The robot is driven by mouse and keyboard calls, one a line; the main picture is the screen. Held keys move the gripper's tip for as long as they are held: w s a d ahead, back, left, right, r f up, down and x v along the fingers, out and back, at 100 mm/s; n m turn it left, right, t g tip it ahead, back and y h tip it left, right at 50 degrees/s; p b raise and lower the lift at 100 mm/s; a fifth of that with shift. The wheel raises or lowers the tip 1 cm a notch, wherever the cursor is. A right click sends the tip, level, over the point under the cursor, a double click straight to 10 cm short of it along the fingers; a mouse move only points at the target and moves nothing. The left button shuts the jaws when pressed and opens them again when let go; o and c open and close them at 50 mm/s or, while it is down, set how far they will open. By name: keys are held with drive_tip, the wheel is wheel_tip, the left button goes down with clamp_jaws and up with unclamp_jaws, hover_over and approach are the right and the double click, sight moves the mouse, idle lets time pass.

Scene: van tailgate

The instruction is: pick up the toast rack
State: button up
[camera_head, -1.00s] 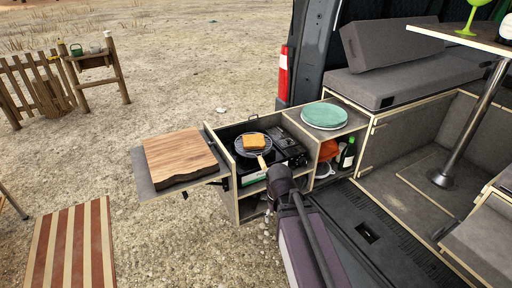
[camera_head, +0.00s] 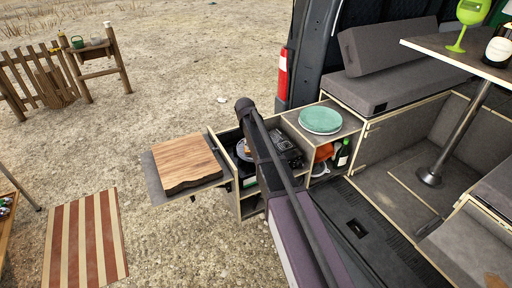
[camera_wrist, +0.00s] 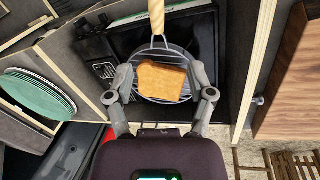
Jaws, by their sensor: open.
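The toast rack (camera_wrist: 176,54) is a round wire rack with a pale wooden handle (camera_wrist: 157,18). In the wrist view it lies flat over the dark stove area, its handle pointing to the top of the picture. A slice of toast (camera_wrist: 162,80) rests on it. My gripper (camera_wrist: 161,78) is open above the rack, one finger to the left and one to the right of the toast. I cannot tell whether the fingers touch the rack. In the head view my arm hides most of the rack and my gripper.
The rack is inside a wooden pull-out kitchen box. A wooden cutting board (camera_head: 185,161) is on a shelf to the left. Stacked green plates (camera_head: 321,118) stand on the box's right part, with a green bottle (camera_head: 343,155) below. The van's grey seating lies right.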

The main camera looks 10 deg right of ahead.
drive_tip(key=shift+w+a+r, duration=0.1)
drive_tip(key=shift+w+r, duration=0.2)
drive_tip(key=shift+w, duration=0.2)
drive_tip(key=shift+f, duration=0.1)
wheel_tip(320, 180, down, 8)
drive_tip(key=d+b, duration=0.1)
drive_tip(key=b, duration=0.7)
drive_tip(key=shift+d+f, duration=0.15)
drive_tip(key=shift+d, duration=0.25)
drive_tip(key=shift+d+f+b, duration=0.2)
drive_tip(key=shift+f+b, duration=0.65)
drive_tip(key=shift+b, duration=0.05)
drive_tip(key=shift+d+f+b, duration=0.2)
drive_tip(key=shift+f+b, duration=0.6)
drive_tip(key=shift+b, duration=0.1)
drive_tip(key=shift+d+f+b, duration=0.2)
drive_tip(key=shift+f+b, duration=0.65)
drive_tip(key=shift+b, duration=0.05)
drive_tip(key=shift+c, duration=0.2)
clamp_jaws()
